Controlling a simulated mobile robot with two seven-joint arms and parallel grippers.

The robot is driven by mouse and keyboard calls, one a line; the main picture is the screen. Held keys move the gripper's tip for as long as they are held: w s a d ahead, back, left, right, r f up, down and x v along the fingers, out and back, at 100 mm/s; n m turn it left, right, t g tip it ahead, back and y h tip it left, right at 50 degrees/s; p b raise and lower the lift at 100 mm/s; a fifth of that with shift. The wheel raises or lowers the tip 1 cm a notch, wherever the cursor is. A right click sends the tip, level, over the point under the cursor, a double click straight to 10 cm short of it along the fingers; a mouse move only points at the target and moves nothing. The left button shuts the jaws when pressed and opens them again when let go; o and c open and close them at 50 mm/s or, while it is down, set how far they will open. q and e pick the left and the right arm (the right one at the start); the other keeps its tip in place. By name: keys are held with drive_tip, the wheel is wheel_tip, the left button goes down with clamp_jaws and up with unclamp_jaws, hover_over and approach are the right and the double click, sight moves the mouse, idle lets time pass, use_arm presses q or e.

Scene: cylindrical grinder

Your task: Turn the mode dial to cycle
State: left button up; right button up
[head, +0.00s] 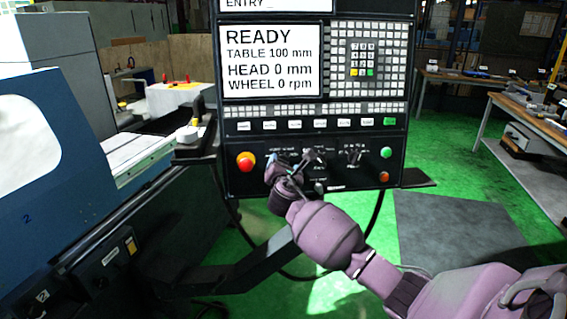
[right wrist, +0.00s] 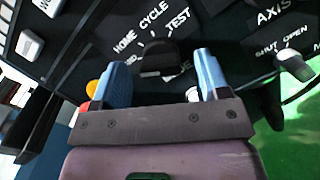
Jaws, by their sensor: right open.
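The mode dial (right wrist: 160,58) is a black knob in the right wrist view, with labels around it that include HOME, CYCLE and TEST. CYCLE stands above the knob, HOME to its upper left and TEST to its upper right. Which label the knob points to is not clear. My right gripper (right wrist: 162,76) is open, with one blue finger on each side of the knob in the picture; I cannot tell whether they touch it. In the head view my right gripper (head: 286,166) is at the panel's lower left and largely hides this dial. My left gripper is not in view.
The control panel (head: 224,150) carries a red button (head: 245,162), a green button (head: 386,153) and more dials (head: 352,156) to the right. Its screen (head: 270,60) reads READY. A shelf (head: 418,178) juts out at the lower right. A blue machine (head: 40,200) stands left.

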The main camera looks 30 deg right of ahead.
drive_tip(key=shift+x, duration=0.9)
drive_tip(key=shift+c, duration=0.4)
drive_tip(key=c, duration=0.8)
